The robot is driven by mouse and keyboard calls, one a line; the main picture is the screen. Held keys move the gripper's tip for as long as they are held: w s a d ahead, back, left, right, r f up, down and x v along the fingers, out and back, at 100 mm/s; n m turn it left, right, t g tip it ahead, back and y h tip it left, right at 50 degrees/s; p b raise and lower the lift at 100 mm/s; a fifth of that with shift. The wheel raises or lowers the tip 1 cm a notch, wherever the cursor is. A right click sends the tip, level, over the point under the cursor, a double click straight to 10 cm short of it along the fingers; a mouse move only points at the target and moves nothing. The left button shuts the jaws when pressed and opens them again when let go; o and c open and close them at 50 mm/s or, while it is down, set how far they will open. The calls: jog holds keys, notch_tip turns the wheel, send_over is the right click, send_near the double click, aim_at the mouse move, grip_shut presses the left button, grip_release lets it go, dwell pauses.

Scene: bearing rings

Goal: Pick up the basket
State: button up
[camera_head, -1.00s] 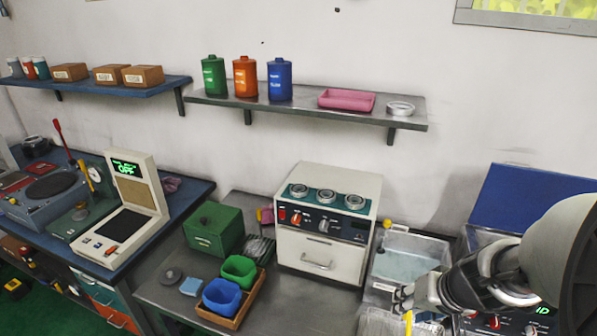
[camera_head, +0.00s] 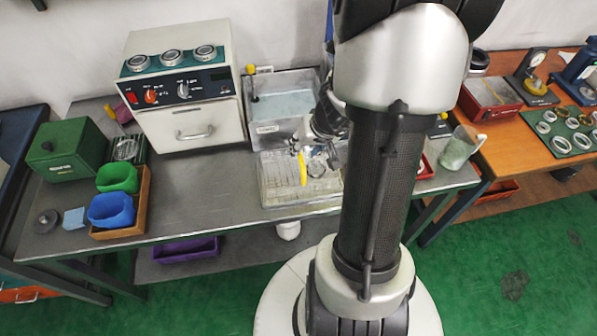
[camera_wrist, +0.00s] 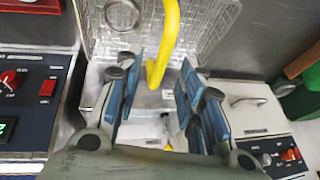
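The basket (camera_head: 284,186) is a wire-mesh tray with a yellow handle (camera_head: 303,170), on the grey bench in front of the water tank. A metal ring (camera_head: 316,169) shows inside it. In the wrist view the basket (camera_wrist: 215,22) fills the top, and its yellow handle (camera_wrist: 166,40) arches toward the middle. My gripper (camera_wrist: 157,88) is open, with its blue-padded fingers on either side of the handle and a gap on both sides. In the head view my gripper (camera_head: 300,146) is just beyond the handle, and my arm hides the basket's right side.
A clear tank (camera_head: 283,103) of liquid stands right behind the basket, and a white oven (camera_head: 180,95) stands to its left. A green box, a blue bin (camera_head: 110,209) and a green bin are further left. The bench between bins and basket is clear.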

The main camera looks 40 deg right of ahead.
jog(key=b+x, duration=0.2)
jog(key=x, duration=0.3)
jog(key=shift+w+f, duration=0.1)
jog(key=shift+w, duration=0.05)
jog(key=shift+c, duration=0.6)
grip_shut()
